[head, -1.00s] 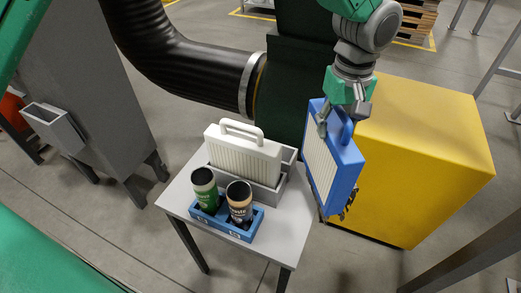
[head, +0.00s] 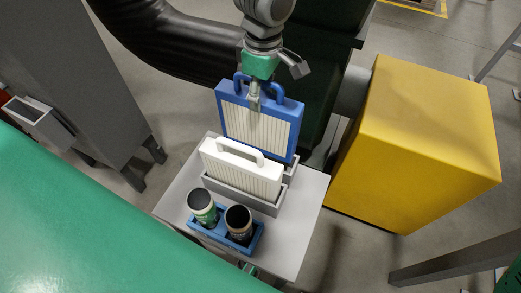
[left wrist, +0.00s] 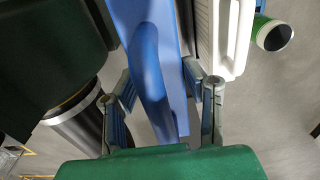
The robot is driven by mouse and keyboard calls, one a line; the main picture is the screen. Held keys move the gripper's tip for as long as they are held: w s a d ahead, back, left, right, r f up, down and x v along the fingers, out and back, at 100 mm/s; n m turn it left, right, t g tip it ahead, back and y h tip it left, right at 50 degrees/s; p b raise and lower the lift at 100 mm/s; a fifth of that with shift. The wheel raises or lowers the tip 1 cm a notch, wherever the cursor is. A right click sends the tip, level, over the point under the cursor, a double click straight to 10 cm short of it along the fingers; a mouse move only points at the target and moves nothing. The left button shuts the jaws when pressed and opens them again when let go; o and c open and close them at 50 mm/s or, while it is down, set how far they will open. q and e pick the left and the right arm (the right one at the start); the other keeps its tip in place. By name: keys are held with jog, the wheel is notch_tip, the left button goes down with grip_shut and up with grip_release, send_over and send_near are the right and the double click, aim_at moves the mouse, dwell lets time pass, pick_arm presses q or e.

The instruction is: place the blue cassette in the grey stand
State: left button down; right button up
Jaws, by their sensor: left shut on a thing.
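The blue cassette (head: 230,122), with a pleated cream face, hangs roughly upright behind the white cassette (head: 238,172). My left gripper (head: 254,100) is shut on its top handle. The grey stand (head: 238,196) is on the small table; the white cassette sits in its front slot. The blue cassette is over the stand's rear part; its lower edge is hidden, so I cannot tell how far in it is. In the left wrist view, the gripper (left wrist: 165,100) straddles the blue cassette (left wrist: 150,40), with the white cassette (left wrist: 228,35) close on the right.
A blue holder (head: 224,240) with two cans (head: 202,206) (head: 238,222) stands in front of the grey stand. A yellow box (head: 420,140) is to the right. A black duct (head: 165,40) runs behind. The table's right part (head: 305,205) is clear.

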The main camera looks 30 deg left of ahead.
aim_at(260, 124)
pick_arm(q)
notch_tip(260, 124, down, 7)
jog(key=shift+r, duration=0.2)
jog(key=shift+a+f, duration=0.1)
jog(key=shift+f, duration=1.5)
jog(key=shift+s+f, duration=0.1)
jog(key=c, duration=1)
grip_release()
jog(key=shift+o, duration=0.2)
jog(key=r, duration=1.2)
jog(key=shift+d+r, duration=0.15)
jog(key=shift+d, duration=0.05)
